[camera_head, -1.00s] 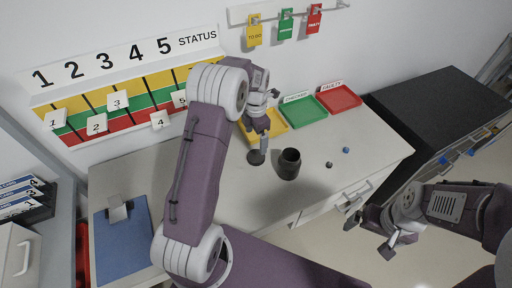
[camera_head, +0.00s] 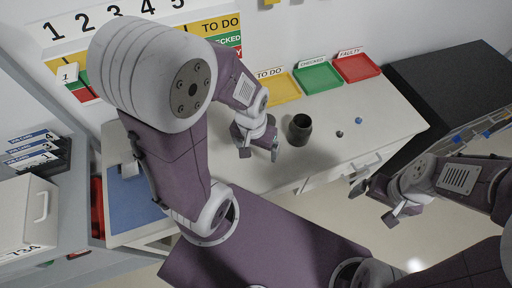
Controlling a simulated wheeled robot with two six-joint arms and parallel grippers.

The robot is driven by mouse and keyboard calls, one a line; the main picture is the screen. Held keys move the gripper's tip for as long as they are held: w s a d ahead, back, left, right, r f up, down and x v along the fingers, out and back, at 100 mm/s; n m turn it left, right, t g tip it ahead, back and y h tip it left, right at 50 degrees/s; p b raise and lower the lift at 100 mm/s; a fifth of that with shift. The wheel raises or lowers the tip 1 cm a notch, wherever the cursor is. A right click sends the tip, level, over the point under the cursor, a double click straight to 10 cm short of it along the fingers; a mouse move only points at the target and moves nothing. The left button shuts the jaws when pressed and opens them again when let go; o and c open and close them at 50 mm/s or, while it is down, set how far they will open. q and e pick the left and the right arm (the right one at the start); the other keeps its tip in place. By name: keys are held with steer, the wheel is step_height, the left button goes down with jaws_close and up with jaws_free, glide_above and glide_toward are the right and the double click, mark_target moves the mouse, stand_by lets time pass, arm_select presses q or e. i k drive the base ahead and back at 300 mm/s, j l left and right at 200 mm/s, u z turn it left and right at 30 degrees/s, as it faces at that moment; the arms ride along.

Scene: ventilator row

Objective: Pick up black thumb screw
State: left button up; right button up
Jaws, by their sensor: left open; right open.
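A small black piece (camera_head: 339,134), which looks like the black thumb screw, lies on the white tabletop right of a dark cup. A small blue piece (camera_head: 359,121) lies just beyond it to the right. My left gripper (camera_head: 259,152) is open and points down over the table, left of the cup and apart from the black piece. My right gripper (camera_head: 372,204) is open in front of the table's right front edge, nearer the camera than the black piece. Both grippers look empty.
The open dark cup (camera_head: 299,129) stands upright between my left gripper and the black piece. Yellow (camera_head: 282,90), green (camera_head: 318,77) and red (camera_head: 357,67) trays line the back. A blue clipboard (camera_head: 140,207) lies at left. The tabletop right of the small pieces is clear.

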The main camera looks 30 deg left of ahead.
mark_target(340, 133)
steer(key=i+l+u, duration=0.1)
steer(key=l+u, duration=0.5)
steer(key=u, duration=0.25)
steer(key=l+u, duration=0.65)
steer(key=u, duration=0.15)
steer(key=k+l+u, duration=0.15)
steer(key=l+u, duration=0.25)
steer(key=j, duration=0.1)
